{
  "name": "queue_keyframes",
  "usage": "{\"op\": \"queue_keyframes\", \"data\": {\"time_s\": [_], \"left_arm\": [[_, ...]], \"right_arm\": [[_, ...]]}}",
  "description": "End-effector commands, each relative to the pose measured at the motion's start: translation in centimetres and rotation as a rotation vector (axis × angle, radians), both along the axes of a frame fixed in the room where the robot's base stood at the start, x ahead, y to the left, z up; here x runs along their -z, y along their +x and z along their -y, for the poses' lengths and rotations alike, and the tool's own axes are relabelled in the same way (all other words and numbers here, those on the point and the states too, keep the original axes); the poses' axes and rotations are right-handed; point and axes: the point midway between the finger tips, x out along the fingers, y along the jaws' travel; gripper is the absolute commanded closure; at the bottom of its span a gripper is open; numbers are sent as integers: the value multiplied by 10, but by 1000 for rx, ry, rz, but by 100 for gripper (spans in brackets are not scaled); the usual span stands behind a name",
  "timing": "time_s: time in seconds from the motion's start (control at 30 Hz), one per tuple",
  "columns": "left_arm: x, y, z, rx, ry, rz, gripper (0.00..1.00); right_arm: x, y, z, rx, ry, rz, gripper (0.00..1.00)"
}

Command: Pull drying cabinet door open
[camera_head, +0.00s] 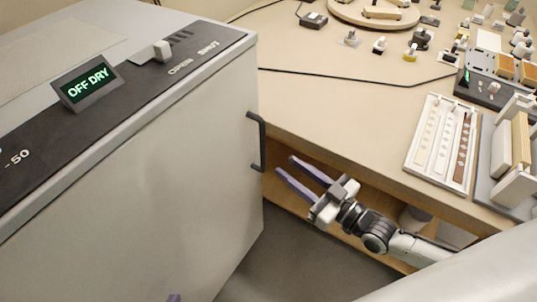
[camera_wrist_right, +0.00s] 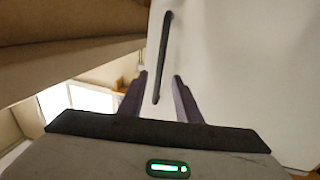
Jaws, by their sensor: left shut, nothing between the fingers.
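The drying cabinet (camera_head: 60,45) is a large grey box with a dark top strip. Its grey door (camera_head: 150,190) appears closed and also fills the right of the right wrist view (camera_wrist_right: 250,80). The dark bar handle (camera_head: 263,143) is upright near the door's right edge. It also shows in the wrist view (camera_wrist_right: 163,55). My right gripper (camera_head: 285,164) is open and empty, just right of and below the handle. In the wrist view the handle's lower end appears between its fingertips (camera_wrist_right: 160,76); contact cannot be told. Only a tip of my left gripper (camera_head: 174,298) shows at the bottom edge, shut.
A beige bench (camera_head: 340,110) stands at the right, close to the handle, with a white tray (camera_head: 441,140) and several small items. Floor shows below.

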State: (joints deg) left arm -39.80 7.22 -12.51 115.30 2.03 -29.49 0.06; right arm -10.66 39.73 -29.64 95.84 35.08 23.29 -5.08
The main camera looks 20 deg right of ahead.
Motion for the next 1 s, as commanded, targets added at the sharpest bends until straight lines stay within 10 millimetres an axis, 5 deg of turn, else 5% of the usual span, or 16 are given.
{"op": "queue_keyframes", "data": {"time_s": [0.4, 0.83, 1.0], "left_arm": [[6, 4, 0, -3, -4, 6, 100], [6, 6, -2, -2, -1, 10, 100], [6, 5, -2, -1, 0, 8, 100]], "right_arm": [[0, 64, -33, 0, 0, 0, 69], [0, 74, -39, -1, -1, -2, 69], [0, 74, -39, -1, -1, -2, 96]]}}
